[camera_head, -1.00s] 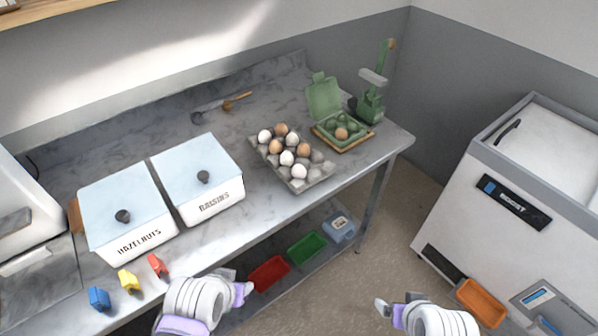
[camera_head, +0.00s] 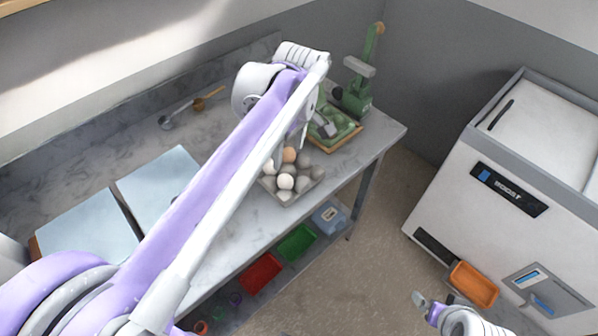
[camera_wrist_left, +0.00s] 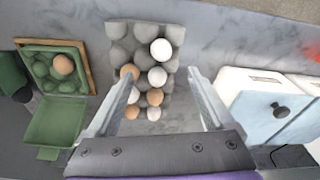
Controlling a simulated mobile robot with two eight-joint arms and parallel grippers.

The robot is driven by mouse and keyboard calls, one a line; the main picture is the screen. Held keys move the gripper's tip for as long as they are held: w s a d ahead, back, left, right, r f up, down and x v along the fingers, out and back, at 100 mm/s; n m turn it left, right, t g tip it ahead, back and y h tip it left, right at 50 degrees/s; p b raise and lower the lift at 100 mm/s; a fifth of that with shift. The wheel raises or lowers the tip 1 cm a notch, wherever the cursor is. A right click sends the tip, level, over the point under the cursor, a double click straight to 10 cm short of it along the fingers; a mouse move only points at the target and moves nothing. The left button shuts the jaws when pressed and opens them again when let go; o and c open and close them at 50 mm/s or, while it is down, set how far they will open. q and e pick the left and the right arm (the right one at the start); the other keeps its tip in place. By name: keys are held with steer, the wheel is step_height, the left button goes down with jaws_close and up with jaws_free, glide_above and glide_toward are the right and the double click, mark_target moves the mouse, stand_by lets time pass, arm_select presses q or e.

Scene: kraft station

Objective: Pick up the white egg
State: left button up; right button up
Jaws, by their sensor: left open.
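A grey egg tray (camera_wrist_left: 118,55) holds several white and brown eggs on the counter; its front part (camera_head: 312,185) shows in the head view. In the left wrist view, one white egg (camera_wrist_left: 160,49) sits beyond my fingertips, and another white egg (camera_wrist_left: 157,76) appears between them. A brown egg (camera_wrist_left: 130,72) lies by the left finger. My left gripper (camera_wrist_left: 161,76) is open and empty above the tray. In the head view, my left arm hides part of the tray. My right gripper (camera_head: 425,305) is at the lower edge, away from the counter; its jaw state is unclear.
A green device (camera_head: 355,95) stands at the back corner. White bins with pale blue lids (camera_head: 88,232) are on the other side. Coloured trays (camera_head: 297,243) sit below.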

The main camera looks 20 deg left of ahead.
arm_select(q)
glide_above(285, 176)
steer(key=d, duration=0.1)
step_height(285, 176, down, 4)
steer(key=shift+s+f, duration=0.1)
steer(key=shift+s, duration=0.05)
steer(key=shift+w+a+f, duration=0.1)
steer(key=shift+a+f, duration=0.05)
steer(key=shift+f, duration=0.85)
steer(key=shift+w+a+f, duration=0.1)
steer(key=shift+a+f, duration=0.05)
steer(key=shift+f, duration=0.85)
steer(key=shift+a+f, duration=0.15)
steer(key=shift+f, duration=0.85)
steer(key=c, duration=0.9)
steer(key=shift+r, duration=0.1)
